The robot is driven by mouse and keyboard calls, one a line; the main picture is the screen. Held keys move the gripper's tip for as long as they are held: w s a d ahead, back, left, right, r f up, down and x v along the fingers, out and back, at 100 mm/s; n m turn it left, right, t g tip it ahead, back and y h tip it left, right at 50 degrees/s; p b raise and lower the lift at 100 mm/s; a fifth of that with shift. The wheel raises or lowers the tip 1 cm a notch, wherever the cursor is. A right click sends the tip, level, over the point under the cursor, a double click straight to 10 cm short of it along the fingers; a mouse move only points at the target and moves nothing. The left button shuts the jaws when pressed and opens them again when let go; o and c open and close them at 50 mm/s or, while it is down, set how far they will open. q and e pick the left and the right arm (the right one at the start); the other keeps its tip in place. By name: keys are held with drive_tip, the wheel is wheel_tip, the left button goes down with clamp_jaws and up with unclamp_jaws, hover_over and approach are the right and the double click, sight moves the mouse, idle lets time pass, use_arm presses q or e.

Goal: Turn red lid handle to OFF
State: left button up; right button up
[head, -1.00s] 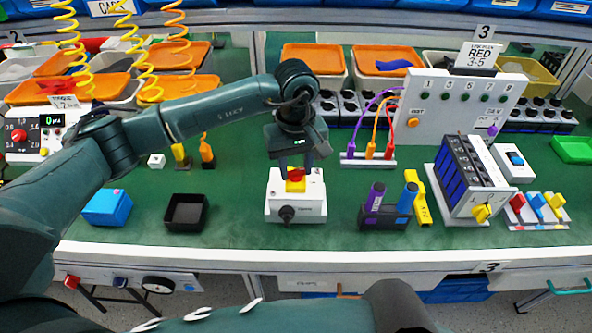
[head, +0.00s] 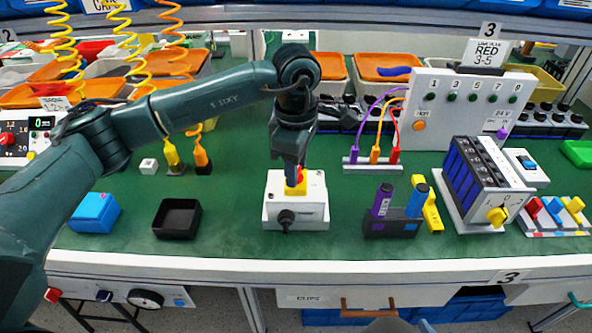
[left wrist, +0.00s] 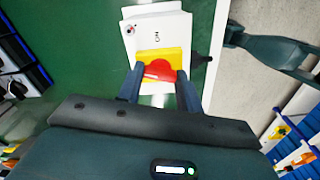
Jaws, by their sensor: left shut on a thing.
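The white switch box (head: 275,212) stands on the green bench in the head view, with a dark round knob (head: 286,217) on its front. On its top is a yellow plate (head: 318,184) carrying the red handle (head: 301,176). The left wrist view shows the red handle (left wrist: 160,70) between the two fingers, on the yellow plate (left wrist: 172,53). A small "ON" mark (left wrist: 157,37) shows on the box top. My left gripper (head: 295,180) points down from above and is shut on the red handle, partly hiding it in the head view.
A black tray (head: 177,219) and a blue box (head: 94,212) stand to the left. A dark holder with purple and blue cylinders (head: 391,225) stands to the right, before a yellow block (head: 427,207). The green bench around the switch box is clear.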

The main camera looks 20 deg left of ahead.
use_arm(q)
drive_tip(key=n+b, duration=0.1)
drive_tip(key=n, duration=0.2)
drive_tip(key=shift+n, duration=0.3)
idle(0.3)
drive_tip(key=o, duration=1)
drive_tip(key=shift+r, duration=0.1)
wheel_tip(320, 180, up, 13)
